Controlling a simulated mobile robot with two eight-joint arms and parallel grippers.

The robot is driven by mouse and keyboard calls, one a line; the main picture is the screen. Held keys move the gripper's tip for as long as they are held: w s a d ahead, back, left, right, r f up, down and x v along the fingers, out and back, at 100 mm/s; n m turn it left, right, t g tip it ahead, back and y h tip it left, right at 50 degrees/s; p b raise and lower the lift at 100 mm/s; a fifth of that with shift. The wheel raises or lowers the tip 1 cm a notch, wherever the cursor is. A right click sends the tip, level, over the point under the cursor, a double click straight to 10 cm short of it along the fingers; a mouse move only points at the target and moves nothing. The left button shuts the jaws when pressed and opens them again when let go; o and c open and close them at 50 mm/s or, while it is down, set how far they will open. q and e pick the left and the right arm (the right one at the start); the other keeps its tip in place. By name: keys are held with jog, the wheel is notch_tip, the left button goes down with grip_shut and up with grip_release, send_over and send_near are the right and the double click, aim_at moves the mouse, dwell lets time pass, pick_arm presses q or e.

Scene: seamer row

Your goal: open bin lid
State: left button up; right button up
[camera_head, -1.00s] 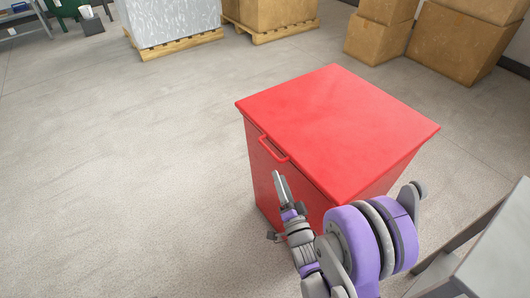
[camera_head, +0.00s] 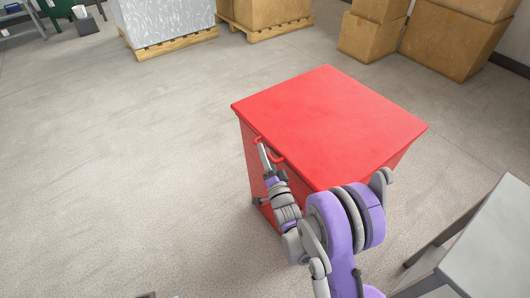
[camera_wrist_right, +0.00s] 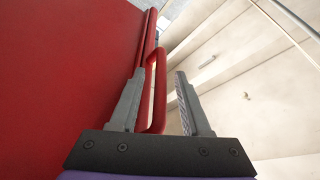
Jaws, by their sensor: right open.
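The red bin (camera_head: 252,165) stands on the floor with its flat red lid (camera_head: 335,120) down. A red loop handle (camera_head: 275,157) sticks out at the lid's front edge; it also shows in the right wrist view (camera_wrist_right: 158,100). My right gripper (camera_head: 263,148) is at the handle, partly covering it in the head view. In the wrist view the right gripper (camera_wrist_right: 161,75) is open, with the handle's bar between its two fingers, nearer the left finger. I cannot tell whether they touch. My left gripper is not in view.
A grey table (camera_head: 490,245) stands at the lower right, close to my right arm. Cardboard boxes (camera_head: 455,42) and loaded pallets (camera_head: 170,43) are at the back. The floor left of the bin is clear.

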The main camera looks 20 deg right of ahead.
jog(key=shift+w, duration=0.1)
grip_shut()
dwell(1.4)
